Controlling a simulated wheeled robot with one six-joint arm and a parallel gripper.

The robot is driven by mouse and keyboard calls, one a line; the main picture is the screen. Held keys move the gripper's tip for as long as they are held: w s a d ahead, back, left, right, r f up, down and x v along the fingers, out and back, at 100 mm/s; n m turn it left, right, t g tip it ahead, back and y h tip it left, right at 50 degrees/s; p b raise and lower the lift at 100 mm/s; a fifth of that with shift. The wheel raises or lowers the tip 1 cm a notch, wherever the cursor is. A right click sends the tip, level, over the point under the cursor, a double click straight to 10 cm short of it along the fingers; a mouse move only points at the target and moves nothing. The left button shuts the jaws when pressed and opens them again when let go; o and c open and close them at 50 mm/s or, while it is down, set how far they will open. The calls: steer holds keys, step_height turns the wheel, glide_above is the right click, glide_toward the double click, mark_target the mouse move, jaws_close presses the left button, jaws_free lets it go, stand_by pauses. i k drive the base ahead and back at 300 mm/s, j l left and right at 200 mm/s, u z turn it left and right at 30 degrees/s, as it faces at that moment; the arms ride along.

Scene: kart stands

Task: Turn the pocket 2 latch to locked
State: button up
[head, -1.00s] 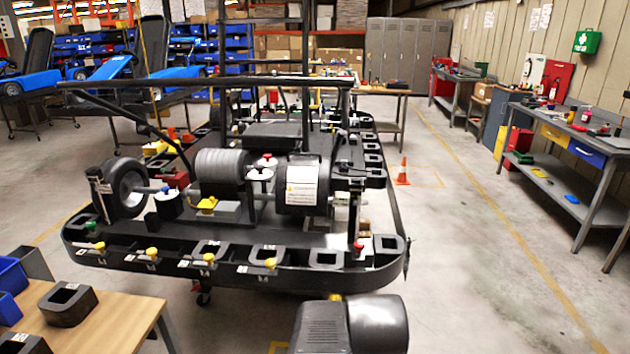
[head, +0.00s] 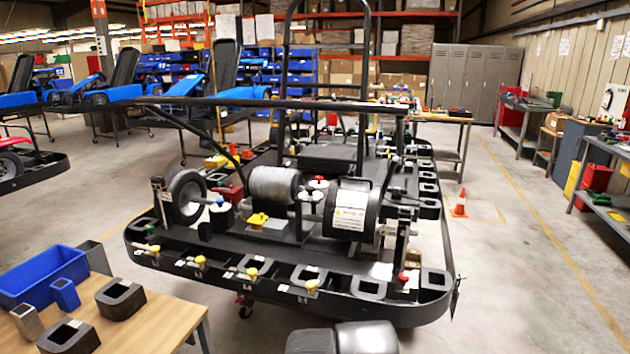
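The black kart stand (head: 240,287) stands ahead, with a row of open pockets along its front rim. A dark part of my arm shows at the bottom edge. My gripper is not in view.
A wooden table (head: 165,314) at lower left holds a blue bin (head: 40,276) and dark pocket-like blocks (head: 120,298). An orange cone (head: 459,204) stands right of the stand. The floor (head: 520,280) to the right is clear. Workbenches line the right wall.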

mark_target(251, 273)
steer(key=i+j+z, duration=0.2)
steer(key=i, duration=0.3)
steer(key=i+j+z, duration=0.25)
steer(key=i, duration=0.25)
